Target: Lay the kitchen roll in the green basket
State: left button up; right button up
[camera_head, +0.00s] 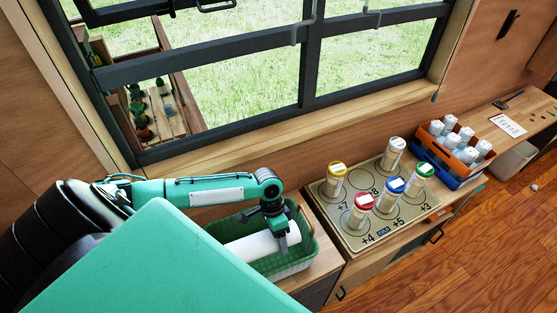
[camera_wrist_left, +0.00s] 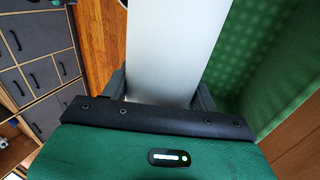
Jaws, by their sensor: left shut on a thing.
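The white kitchen roll (camera_head: 248,247) lies on its side inside the green basket (camera_head: 297,262) in the head view. My left gripper (camera_head: 282,236) reaches down into the basket and is shut on the roll near its right end. In the left wrist view the roll (camera_wrist_left: 172,50) runs between the fingers, and the green basket wall (camera_wrist_left: 285,60) stands to its right. The near left part of the basket is hidden behind my own green body part. I cannot tell whether the roll touches the basket floor. My right gripper is not in view.
Right of the basket, a tray (camera_head: 340,222) holds several jars with coloured lids. Farther right, an orange and blue crate (camera_head: 452,170) holds several bottles. A window (camera_head: 250,80) is behind the counter. Grey drawers (camera_wrist_left: 40,65) show in the left wrist view.

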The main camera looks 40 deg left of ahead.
pick_arm(q)
notch_tip(320, 180, down, 8)
jog(key=shift+w+a+f, duration=0.1)
jog(key=shift+w, duration=0.05)
jog(key=shift+f, duration=0.6)
jog(key=shift+f+b, duration=0.2)
jog(key=shift+b, duration=0.1)
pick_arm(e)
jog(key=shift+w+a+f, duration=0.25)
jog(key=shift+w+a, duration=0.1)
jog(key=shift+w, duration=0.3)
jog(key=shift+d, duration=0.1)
pick_arm(q)
jog(key=o, duration=1.1)
